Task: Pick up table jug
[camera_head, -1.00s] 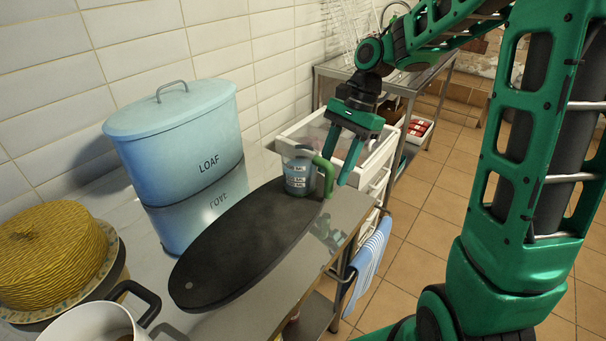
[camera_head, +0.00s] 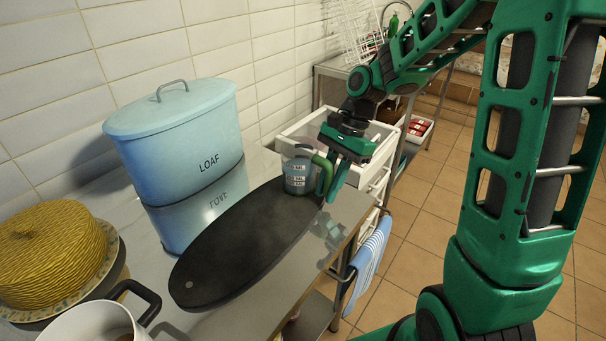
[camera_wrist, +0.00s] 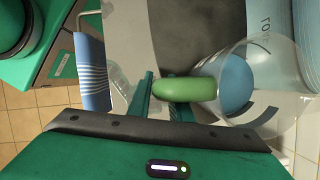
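My gripper (camera_head: 334,180) is at the handle, pointing down. In the wrist view, the handle (camera_wrist: 186,90) and the jug's clear rim (camera_wrist: 286,58) show. The fingers (camera_wrist: 163,103) stand close together on either side of the handle's outer part, one inside its loop, apparently closed on it. The handle hides part of the inner finger, so contact there is hidden.
A blue LOAF bin (camera_head: 185,160) stands against the tiled wall. A yellow woven cake-like thing (camera_head: 50,250) and a white pot (camera_head: 90,325) are at the near left. A white drawer unit (camera_head: 375,155) is behind the jug. A striped towel (camera_head: 370,260) hangs at the table's edge.

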